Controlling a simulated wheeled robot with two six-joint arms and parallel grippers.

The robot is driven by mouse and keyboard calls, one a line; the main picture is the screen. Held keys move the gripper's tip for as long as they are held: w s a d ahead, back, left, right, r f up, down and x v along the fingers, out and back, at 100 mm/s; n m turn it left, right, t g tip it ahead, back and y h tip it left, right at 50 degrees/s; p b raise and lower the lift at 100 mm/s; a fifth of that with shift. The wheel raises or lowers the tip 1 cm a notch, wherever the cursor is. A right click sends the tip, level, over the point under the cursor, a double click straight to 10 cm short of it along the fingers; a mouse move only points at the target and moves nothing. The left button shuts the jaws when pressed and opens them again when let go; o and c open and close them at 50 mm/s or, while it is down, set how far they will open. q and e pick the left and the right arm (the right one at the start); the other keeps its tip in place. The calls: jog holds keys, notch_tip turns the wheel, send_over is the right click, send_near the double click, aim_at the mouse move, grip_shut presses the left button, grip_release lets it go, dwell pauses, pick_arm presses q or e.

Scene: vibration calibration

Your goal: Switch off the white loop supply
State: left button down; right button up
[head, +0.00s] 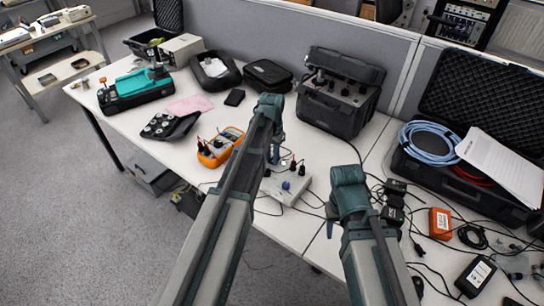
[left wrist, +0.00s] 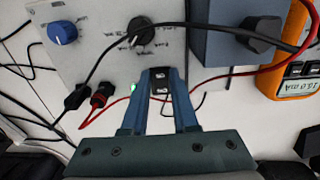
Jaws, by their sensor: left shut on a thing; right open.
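The white loop supply (head: 289,186) is a low white box on the table with a blue knob. In the left wrist view its panel (left wrist: 95,35) shows the blue knob, a black knob, red and black plugs, a lit green lamp (left wrist: 133,87) and a black rocker switch (left wrist: 160,84). My left gripper (left wrist: 163,74) is over the panel, its fingers on either side of the rocker switch and shut on it. In the head view my left arm hides part of the supply. My right gripper (head: 333,218) is open, to the right of the supply; its fingers are hardly visible.
An orange meter (head: 220,147) stands left of the supply; its display shows in the left wrist view (left wrist: 304,68). Red and black leads cross the panel. A black case (head: 340,92) stands behind. Adapters, an orange box (head: 440,222) and cables crowd the right side.

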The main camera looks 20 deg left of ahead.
pick_arm(q)
jog(key=shift+w+d+g, duration=0.1)
jog(key=shift+w+g, duration=0.35)
jog(key=shift+g, duration=0.15)
jog(key=shift+g+y, duration=0.4)
jog(key=shift+g, duration=0.1)
pick_arm(e)
jog(key=shift+f, duration=0.25)
pick_arm(q)
jog(key=shift+r+g+b, duration=0.15)
jog(key=shift+g+b, duration=0.15)
jog(key=shift+s, duration=0.1)
jog(key=c, duration=0.7)
grip_release()
